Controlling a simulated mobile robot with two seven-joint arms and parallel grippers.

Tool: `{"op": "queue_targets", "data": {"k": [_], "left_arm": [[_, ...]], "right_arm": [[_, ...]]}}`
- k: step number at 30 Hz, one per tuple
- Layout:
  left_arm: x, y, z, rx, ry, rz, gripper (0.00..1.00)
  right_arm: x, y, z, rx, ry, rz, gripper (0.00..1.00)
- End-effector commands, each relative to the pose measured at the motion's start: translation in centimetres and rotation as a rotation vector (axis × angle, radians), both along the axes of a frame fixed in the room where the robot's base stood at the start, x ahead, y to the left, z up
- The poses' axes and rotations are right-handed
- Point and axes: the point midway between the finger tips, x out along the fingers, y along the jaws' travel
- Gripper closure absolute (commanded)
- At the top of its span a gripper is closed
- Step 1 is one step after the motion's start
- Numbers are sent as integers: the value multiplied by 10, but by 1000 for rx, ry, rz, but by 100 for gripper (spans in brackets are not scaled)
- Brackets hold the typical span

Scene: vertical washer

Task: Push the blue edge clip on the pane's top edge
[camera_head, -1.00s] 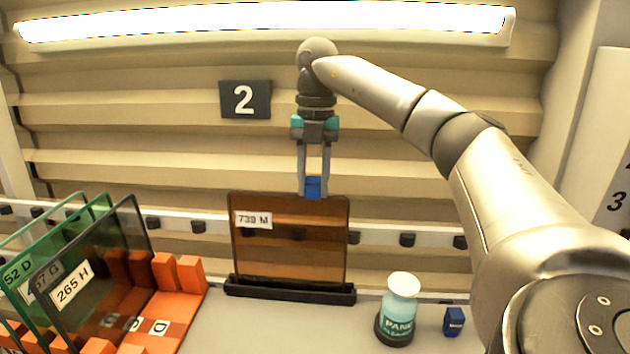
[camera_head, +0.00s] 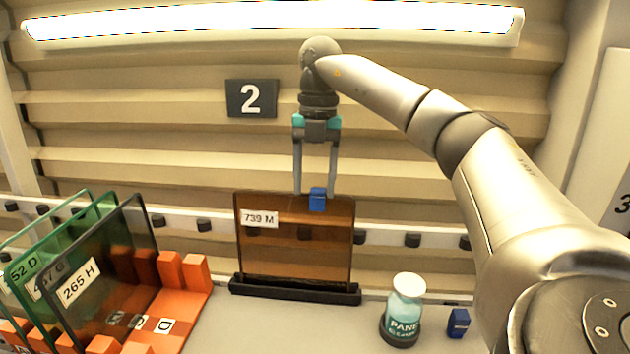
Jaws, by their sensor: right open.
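The brown tinted pane (camera_head: 295,245), labelled 739 M, stands upright in a black base holder (camera_head: 295,290). A blue edge clip (camera_head: 317,199) sits on its top edge, right of the middle. My right gripper (camera_head: 315,190) points straight down above the pane. Its fingers are open, one on each side of the clip, with gaps visible beside it. Whether the fingertips touch the pane cannot be told. My left gripper is not in view.
An orange rack (camera_head: 175,300) with several glass panes stands at left. A bottle (camera_head: 404,310) and a second blue clip (camera_head: 459,322) stand on the counter at right. A white rail (camera_head: 385,237) runs behind the pane. A sign 2 (camera_head: 251,98) hangs on the wall.

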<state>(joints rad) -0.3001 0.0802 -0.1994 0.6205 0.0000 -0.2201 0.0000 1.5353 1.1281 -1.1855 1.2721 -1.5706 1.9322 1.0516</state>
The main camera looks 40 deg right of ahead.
Motion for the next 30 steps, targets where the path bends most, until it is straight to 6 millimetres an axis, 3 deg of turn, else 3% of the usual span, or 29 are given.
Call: {"op": "queue_targets", "data": {"k": [1, 10, 16, 30], "left_arm": [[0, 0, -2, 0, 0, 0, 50], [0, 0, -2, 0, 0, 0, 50], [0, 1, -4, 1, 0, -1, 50], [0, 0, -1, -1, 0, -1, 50]], "right_arm": [[-6, -3, -18, -10, 44, -3, 29], [-6, -5, -15, -12, 44, -9, 29], [-4, -6, 15, -11, 34, -9, 29], [-1, -6, 59, -8, 20, -3, 29]]}}
